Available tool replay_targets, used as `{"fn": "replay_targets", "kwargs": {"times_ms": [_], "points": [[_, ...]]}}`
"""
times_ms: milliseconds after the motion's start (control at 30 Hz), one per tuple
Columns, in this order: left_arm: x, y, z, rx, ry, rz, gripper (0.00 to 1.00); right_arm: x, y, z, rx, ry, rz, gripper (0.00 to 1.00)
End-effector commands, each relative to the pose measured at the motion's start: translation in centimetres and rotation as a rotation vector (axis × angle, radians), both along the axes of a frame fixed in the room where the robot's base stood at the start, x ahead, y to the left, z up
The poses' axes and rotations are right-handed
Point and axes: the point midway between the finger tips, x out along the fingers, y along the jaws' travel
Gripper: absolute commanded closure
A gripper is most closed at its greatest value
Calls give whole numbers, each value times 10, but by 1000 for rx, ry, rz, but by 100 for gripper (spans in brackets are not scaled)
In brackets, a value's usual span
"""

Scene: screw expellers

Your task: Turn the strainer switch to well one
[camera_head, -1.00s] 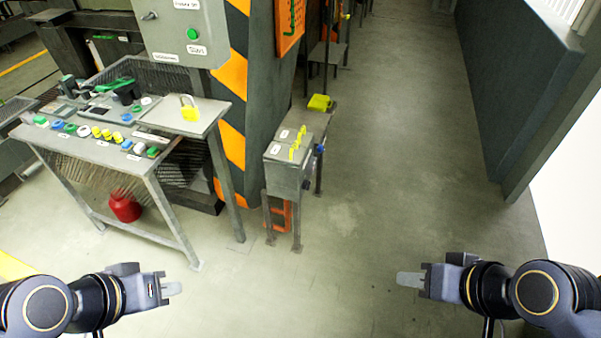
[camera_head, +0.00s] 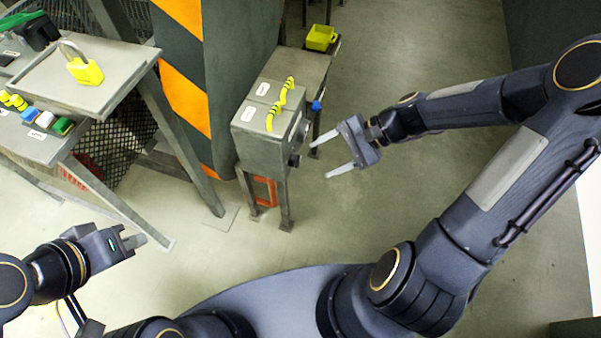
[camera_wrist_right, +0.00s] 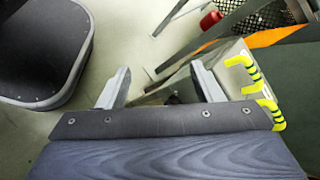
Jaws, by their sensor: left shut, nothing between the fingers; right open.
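A grey metal control box (camera_head: 262,145) on legs stands left of my right gripper (camera_head: 320,161) in the head view. Dark round knobs (camera_head: 295,160) stick out of its right face. I cannot read which one is the strainer switch or where it points. The right gripper is open and empty, its fingertips pointing at that face, a short gap from the knobs. In the right wrist view the box (camera_wrist_right: 228,62) is beyond the right finger, and a small dark shape (camera_wrist_right: 173,99) lies between the fingers. My left gripper (camera_head: 142,241) is shut and empty at lower left.
Yellow-black handles (camera_head: 279,105) rise from the box top. A yellow bin (camera_head: 320,37) sits behind it, with a blue knob (camera_head: 316,105) nearby. A console table (camera_head: 85,85) with a yellow padlock (camera_head: 85,70) is at left. The floor right of the box is clear.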

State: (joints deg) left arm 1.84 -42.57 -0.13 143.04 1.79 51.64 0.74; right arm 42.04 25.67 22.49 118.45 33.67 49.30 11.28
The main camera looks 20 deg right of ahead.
Motion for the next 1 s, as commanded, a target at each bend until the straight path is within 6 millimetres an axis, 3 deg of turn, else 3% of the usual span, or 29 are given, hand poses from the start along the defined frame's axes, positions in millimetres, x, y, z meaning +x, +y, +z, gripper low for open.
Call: {"fn": "replay_targets", "kwargs": {"times_ms": [33, 100, 300, 400, 633, 1000], "points": [[0, 0, -30, 0, 0, 0, 100, 11, -1, -48, 104, 70, -75, 40], [0, 0, -48, 0, 0, 0, 100, 28, -2, -85, 241, 150, -182, 40], [0, 0, -88, 0, 0, 0, 100, 67, -17, -167, 588, 325, -464, 40], [0, 0, -99, 0, 0, 0, 100, 78, -26, -191, 706, 375, -559, 40], [0, 0, -107, 0, 0, 0, 100, 92, -29, -208, 807, 416, -638, 40], [0, 0, -119, 0, 0, 0, 100, 122, 17, -208, 805, 416, -636, 40]]}}
